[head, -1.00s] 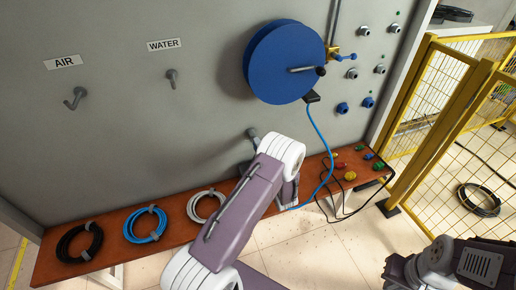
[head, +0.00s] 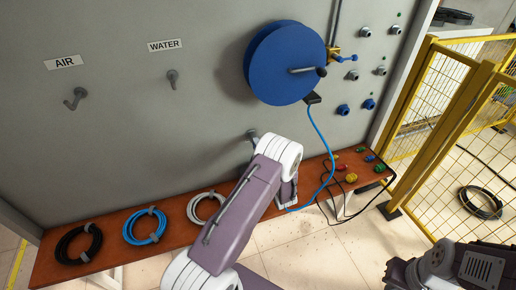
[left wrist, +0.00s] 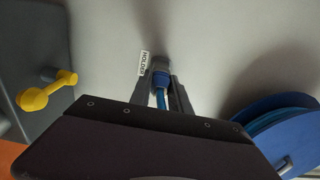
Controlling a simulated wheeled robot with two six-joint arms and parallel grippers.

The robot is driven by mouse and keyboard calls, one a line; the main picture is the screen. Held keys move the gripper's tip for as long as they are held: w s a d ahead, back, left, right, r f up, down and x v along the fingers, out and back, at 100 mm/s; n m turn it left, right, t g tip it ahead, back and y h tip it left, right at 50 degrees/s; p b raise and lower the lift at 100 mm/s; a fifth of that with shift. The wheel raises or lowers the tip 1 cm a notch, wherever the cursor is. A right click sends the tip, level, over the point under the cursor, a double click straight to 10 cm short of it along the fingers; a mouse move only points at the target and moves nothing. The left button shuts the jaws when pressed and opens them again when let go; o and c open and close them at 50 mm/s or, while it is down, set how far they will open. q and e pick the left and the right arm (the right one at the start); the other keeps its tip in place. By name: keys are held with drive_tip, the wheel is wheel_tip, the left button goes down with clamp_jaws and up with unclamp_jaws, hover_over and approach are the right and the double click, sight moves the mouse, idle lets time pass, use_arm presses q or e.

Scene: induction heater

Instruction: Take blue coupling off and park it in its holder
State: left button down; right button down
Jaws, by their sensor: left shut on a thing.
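In the left wrist view my left gripper (left wrist: 161,90) is shut on the blue coupling (left wrist: 160,79), with its blue hose running back between the fingers. The coupling's front end meets the grey holder (left wrist: 161,62) on the wall, beside the HOLDER label (left wrist: 144,63). I cannot tell how far it is seated. In the head view the holder peg (head: 252,134) shows just above my left arm, which hides the coupling and most of the gripper. The blue hose (head: 322,135) hangs from the reel and passes behind that arm.
The blue hose reel (head: 280,65) is on the wall to the right of the holder. Wall ports (head: 343,109) lie beyond it. The brown shelf (head: 190,235) below bears coiled hoses and small coloured fittings. A yellow fence (head: 440,130) stands at the right.

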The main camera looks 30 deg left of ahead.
use_arm(q)
drive_tip(key=c, duration=1.1)
unclamp_jaws()
drive_tip(key=shift+c, duration=0.2)
drive_tip(key=b+v, duration=0.3)
drive_tip(key=v, duration=0.6)
drive_tip(key=shift+a, duration=0.1)
